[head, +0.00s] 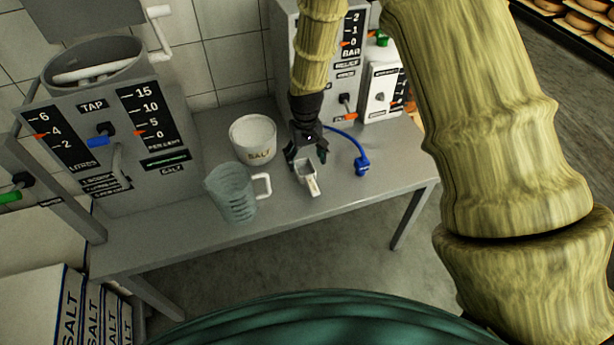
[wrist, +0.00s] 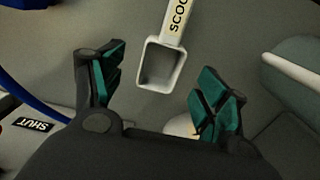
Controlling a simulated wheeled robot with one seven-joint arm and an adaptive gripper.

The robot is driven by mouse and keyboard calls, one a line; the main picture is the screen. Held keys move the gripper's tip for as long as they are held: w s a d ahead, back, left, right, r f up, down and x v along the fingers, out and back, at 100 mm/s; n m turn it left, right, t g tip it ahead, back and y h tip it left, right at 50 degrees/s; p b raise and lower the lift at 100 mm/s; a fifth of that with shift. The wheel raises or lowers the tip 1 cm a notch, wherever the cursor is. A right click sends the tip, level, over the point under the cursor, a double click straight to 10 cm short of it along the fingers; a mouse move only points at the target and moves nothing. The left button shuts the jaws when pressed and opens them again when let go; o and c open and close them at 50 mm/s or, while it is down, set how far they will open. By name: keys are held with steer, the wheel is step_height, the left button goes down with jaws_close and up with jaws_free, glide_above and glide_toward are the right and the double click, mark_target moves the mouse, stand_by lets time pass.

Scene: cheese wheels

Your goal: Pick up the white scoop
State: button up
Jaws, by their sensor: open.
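The white scoop (head: 308,178) lies on the grey table, with its handle pointing toward the table's front edge. In the wrist view the scoop (wrist: 163,64) shows its square bowl between and just beyond my fingertips, with the lettered handle running out of the top of the picture. My gripper (head: 305,153) is over the bowl end of the scoop, pointing down. In the wrist view my gripper (wrist: 160,90) is open, its two green-padded fingers apart with nothing between them. I cannot tell the exact height of the fingers above the scoop.
A white salt tub (head: 253,138) and a clear measuring jug (head: 230,193) stand left of the scoop. A blue plug (head: 362,166) on a cord lies to the right. Machines with scales stand behind and at left. The front strip of the table (head: 330,207) is clear.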

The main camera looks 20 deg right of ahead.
mark_target(305, 170)
steer(key=shift+s+a+f+p, duration=0.1)
steer(key=shift+f+p, duration=0.4)
steer(key=shift+f, duration=2.25)
steer(key=c, duration=1.1)
